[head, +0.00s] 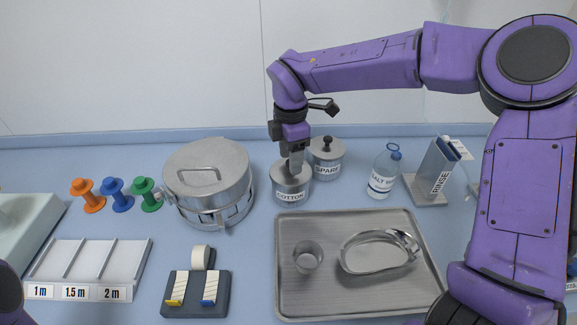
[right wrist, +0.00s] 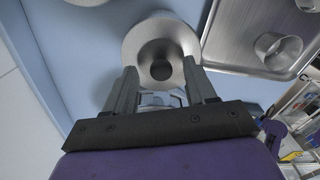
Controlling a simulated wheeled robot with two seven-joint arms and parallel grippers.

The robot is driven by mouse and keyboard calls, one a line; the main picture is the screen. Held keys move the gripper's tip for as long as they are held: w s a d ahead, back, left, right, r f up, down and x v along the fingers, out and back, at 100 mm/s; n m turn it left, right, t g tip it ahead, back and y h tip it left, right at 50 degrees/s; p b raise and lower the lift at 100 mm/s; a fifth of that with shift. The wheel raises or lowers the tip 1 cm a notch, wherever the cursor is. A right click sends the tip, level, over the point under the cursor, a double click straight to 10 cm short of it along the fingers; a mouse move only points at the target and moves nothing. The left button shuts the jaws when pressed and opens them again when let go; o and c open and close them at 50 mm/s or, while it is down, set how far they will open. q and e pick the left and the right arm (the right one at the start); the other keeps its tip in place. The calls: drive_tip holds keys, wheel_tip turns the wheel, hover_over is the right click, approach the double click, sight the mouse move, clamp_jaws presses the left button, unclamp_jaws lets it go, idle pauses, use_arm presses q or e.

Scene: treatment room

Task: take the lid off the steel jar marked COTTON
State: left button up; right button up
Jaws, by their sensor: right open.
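The steel jar marked COTTON (head: 290,195) stands on the blue counter behind the metal tray. Its round lid (right wrist: 135,44) is on it; in the right wrist view the lid's knob (right wrist: 160,58) shows as a dark round shape. My right gripper (head: 294,168) points down over this jar and hides most of the knob in the head view. In the right wrist view its two fingers (right wrist: 160,76) are apart, one on each side of the near part of the knob. Contact cannot be told. My left gripper is not in view.
A second lidded steel jar (head: 328,158) stands close behind to the right. A large steel drum (head: 208,175) is to the left. The metal tray (head: 330,295) with a cup and a kidney dish lies in front. A bottle (head: 382,175) and the RINSE holder (head: 436,172) stand right.

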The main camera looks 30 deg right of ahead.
drive_tip(key=shift+w+f, duration=0.1)
drive_tip(key=shift+f, duration=0.15)
clamp_jaws()
drive_tip(key=shift+r, duration=0.1)
